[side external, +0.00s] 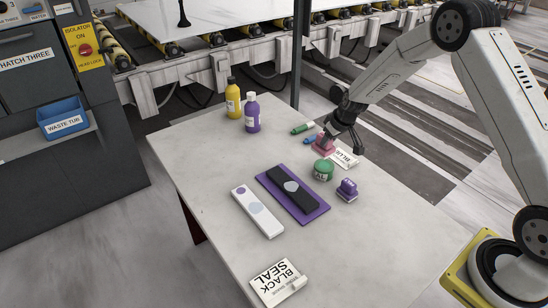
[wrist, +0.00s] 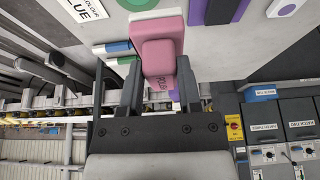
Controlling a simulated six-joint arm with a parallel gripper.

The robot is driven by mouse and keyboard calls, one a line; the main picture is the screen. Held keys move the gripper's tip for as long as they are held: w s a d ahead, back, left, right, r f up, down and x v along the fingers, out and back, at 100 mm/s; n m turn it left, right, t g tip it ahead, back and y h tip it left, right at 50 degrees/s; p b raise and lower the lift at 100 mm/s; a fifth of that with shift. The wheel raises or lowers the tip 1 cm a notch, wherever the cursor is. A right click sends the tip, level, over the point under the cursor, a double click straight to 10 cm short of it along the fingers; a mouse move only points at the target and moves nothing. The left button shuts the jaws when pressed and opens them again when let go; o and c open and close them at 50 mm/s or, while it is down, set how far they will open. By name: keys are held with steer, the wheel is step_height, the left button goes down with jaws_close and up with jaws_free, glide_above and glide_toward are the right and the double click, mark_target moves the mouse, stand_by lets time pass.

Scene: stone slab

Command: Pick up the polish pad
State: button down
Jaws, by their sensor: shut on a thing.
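The polish pad is a pink block with lettering on its face. In the wrist view the pad (wrist: 160,45) sits between the two fingers of my gripper (wrist: 159,92), which is shut on it. In the side view the pink pad (side external: 320,144) shows at the fingertips of my gripper (side external: 335,143), near the table's far right edge and partly hidden by the fingers. I cannot tell whether the pad touches the table or is slightly above it.
Close by on the table (side external: 222,160) are a green marker (side external: 302,128), a white card (side external: 345,158), a green tin (side external: 323,170) and a purple block (side external: 347,190). A purple mat (side external: 316,213) with a black slab lies mid-table. Two bottles (side external: 252,113) stand at the back. The front right is clear.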

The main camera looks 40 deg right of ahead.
steer(key=shift+s+r, duration=0.15)
steer(key=shift+s, duration=0.15)
stand_by(0.4)
steer(key=c, duration=0.9)
jaws_free()
steer(key=shift+c, duration=0.2)
jaws_close()
steer(key=shift+w+a+n, duration=0.45)
steer(key=shift+a+n, duration=0.05)
steer(key=shift+a, duration=0.15)
steer(key=w+a+f+n+g+y, duration=0.1)
steer(key=w+a+f+n+y, duration=0.1)
steer(key=w+a+n, duration=0.3)
steer(key=shift+a+n+y, duration=0.6)
steer(key=shift+a+n, duration=0.9)
steer(key=shift+a, duration=0.5)
